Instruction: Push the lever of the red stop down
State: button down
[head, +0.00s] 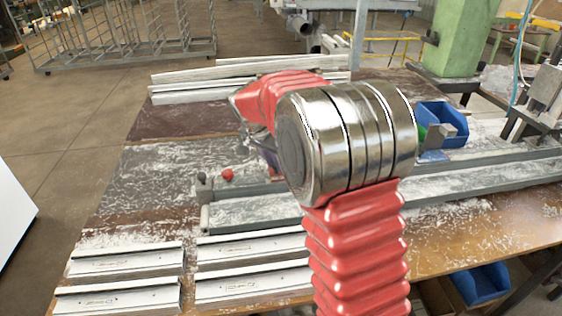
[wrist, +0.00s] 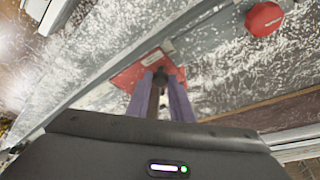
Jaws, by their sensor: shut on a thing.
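The red stop (wrist: 128,77) shows in the wrist view as a red plate at the grey rail, partly covered by my fingers. Its dark lever (wrist: 161,74) stands between my two purple fingertips. My gripper (wrist: 160,82) is shut on the lever, with one finger on each side. How far the lever is tilted cannot be told from this angle. In the head view my arm hides the red stop, and only a bit of purple shows beside the arm.
A round red knob (wrist: 264,19) is near the stop; it also shows in the head view (head: 227,174), beside a dark knob (head: 201,177). A blue bin (head: 441,122) stands behind the long grey rail (head: 480,186). Pale profiles (head: 125,258) lie at the front left.

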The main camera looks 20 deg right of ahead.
jog(key=c, duration=1.6)
grip_release()
jog(key=shift+r, duration=0.1)
jog(key=v, duration=1.3)
jog(key=shift+s+a+r, duration=0.1)
jog(key=shift+a+r, duration=0.1)
